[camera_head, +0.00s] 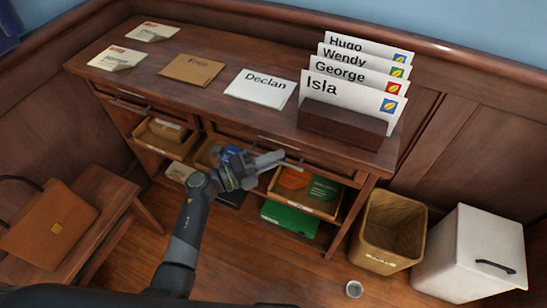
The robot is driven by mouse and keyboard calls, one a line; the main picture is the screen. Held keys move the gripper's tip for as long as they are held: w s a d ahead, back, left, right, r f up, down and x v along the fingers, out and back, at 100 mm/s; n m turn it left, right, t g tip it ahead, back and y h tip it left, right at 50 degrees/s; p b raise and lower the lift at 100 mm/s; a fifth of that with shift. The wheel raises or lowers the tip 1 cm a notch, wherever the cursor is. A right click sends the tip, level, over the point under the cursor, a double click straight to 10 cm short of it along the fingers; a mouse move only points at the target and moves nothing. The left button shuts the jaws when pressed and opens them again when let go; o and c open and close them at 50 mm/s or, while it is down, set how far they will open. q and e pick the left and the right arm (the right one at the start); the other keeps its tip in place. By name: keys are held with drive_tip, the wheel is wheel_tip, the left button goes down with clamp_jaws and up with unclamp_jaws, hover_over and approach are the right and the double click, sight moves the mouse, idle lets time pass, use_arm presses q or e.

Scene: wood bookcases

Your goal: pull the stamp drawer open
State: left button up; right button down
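A dark wooden desk (212,88) stands against the wall. Its front holds wide, shallow drawers below the top. A drawer front with a thin bar handle (278,143) is at the middle right and looks closed; I see no label marking it as the stamp drawer. Another drawer with a handle (128,105) is at the left. My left gripper (284,161) is in front of the middle-right drawer, fingers pointing right, close below its handle. Whether it touches the drawer, and how far its fingers are apart, I cannot tell. My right gripper is not in view.
Open trays sit under the drawers; the right tray (322,211) holds orange and green items. A card rack (340,125) and envelopes (260,88) are on top.

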use_arm(q)
drive_tip(key=shift+c, duration=0.5)
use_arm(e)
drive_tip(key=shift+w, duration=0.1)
use_arm(q)
clamp_jaws()
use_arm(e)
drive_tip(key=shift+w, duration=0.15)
use_arm(q)
drive_tip(key=shift+s, duration=0.1)
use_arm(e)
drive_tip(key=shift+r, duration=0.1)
